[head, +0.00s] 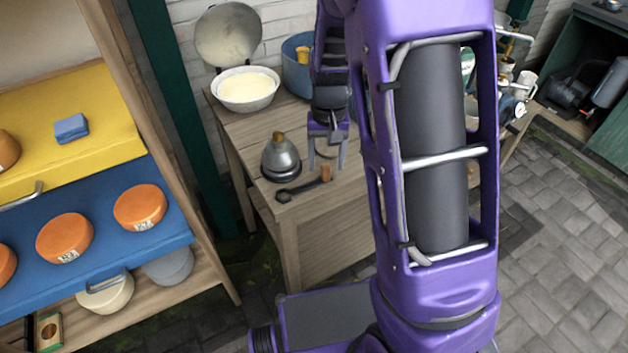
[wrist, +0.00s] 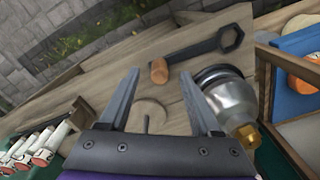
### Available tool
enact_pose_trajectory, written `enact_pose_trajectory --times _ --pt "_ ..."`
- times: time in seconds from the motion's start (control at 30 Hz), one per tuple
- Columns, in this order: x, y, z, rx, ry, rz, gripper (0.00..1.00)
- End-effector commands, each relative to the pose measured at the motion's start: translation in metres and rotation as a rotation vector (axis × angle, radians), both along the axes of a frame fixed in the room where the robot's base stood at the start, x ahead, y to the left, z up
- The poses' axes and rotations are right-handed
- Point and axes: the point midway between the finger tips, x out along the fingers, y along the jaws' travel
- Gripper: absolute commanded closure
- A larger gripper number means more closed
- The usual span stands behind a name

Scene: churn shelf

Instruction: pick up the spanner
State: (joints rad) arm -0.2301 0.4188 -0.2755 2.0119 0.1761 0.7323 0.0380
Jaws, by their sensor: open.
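The dark grey spanner (head: 300,189) lies flat near the front edge of the wooden table, its ring end at the left in the head view. It also shows in the wrist view (wrist: 197,49), ring end at the upper right. A small brown wooden cylinder (head: 326,173) sits at its other end; I cannot tell whether the two are joined. It also shows in the wrist view (wrist: 159,70). My gripper (head: 327,160) is open and empty, pointing down above the table beside this end. In the wrist view its two fingers (wrist: 160,74) are spread wide.
A grey metal dome with a brass knob (head: 281,158) stands close beside the spanner. A bowl of pale contents (head: 246,90) and a blue pot (head: 296,75) stand farther back. A shelf with orange rounds (head: 64,238) is at the left. A round pale wooden piece (wrist: 148,108) lies below my gripper.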

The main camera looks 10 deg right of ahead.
Motion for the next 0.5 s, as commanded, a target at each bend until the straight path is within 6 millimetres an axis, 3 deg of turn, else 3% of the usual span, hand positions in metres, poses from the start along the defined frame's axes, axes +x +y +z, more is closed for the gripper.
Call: enact_pose_trajectory --times 0.17,0.43,0.5 --pt "-0.001 -0.001 -0.024 -0.001 0.000 0.000 0.35" --pt "-0.001 -0.001 -0.027 0.000 -0.001 0.000 0.35" --pt "0.000 -0.001 -0.027 0.000 -0.001 0.000 0.44"
